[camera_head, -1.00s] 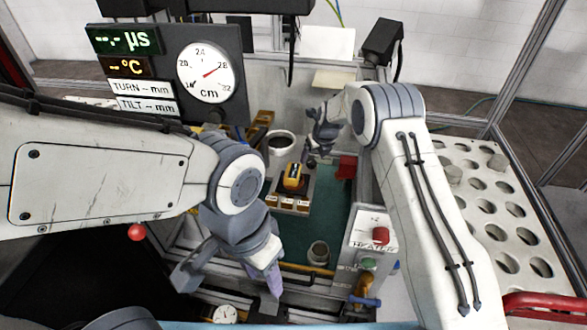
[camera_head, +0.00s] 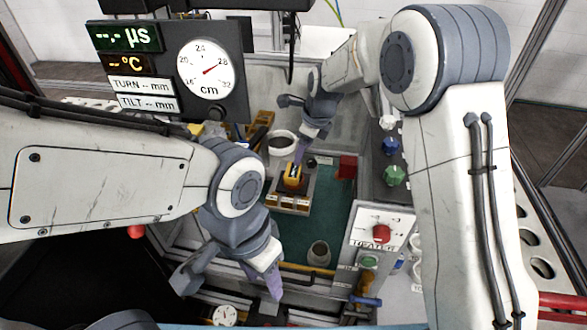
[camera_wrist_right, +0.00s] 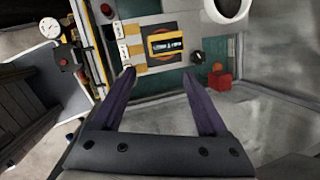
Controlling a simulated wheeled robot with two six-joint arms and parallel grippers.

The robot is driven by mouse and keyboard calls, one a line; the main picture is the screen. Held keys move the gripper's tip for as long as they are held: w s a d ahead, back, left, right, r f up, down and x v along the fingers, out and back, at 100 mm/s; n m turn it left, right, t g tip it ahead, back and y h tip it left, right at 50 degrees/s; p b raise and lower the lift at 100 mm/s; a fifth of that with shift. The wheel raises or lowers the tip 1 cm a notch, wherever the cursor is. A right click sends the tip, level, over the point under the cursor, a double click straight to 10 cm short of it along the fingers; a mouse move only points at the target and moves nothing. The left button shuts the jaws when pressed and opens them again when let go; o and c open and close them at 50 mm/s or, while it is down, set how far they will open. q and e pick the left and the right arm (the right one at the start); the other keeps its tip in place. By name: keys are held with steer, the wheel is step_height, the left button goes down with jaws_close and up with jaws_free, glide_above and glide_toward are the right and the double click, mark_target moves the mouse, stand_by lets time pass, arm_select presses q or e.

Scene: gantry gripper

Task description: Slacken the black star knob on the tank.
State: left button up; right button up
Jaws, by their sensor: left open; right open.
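A small black knob (camera_wrist_right: 197,57) shows in the right wrist view, beside a red block (camera_wrist_right: 219,83), on the tank's green floor area; its star shape is too small to make out. In the head view it is a small dark spot (camera_head: 311,163) right of the yellow meter (camera_head: 293,175). My right gripper (camera_wrist_right: 158,74) is open and empty, its two purple fingers apart, with the knob up and right of its tips in that view. My left gripper (camera_head: 230,283) is open and empty, low over the tank's near edge, away from the knob.
The yellow meter (camera_wrist_right: 166,44) and a white cup (camera_head: 282,142) stand close to the knob. A grey cup (camera_head: 319,254) stands at the near end. The heater box (camera_head: 376,238) with a red knob is at the right. The green floor between is clear.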

steer(key=s+a+r+n, duration=0.1)
steer(key=s+r+n, duration=0.1)
steer(key=s+n, duration=0.3)
steer(key=s+a+r+n+g, duration=0.1)
steer(key=s+a+r+n, duration=0.1)
steer(key=s+n, duration=0.3)
steer(key=s, duration=0.3)
steer(key=shift+r+p, duration=0.3)
steer(key=shift+r, duration=0.05)
steer(key=n+t+h, duration=0.1)
steer(key=n+t, duration=0.1)
steer(key=n, duration=1.3)
glide_toward(312, 161)
steer(key=p+x, duration=0.2)
steer(key=x, duration=0.6)
steer(key=shift+f, duration=0.3)
steer(key=shift+a, duration=0.1)
jaws_close()
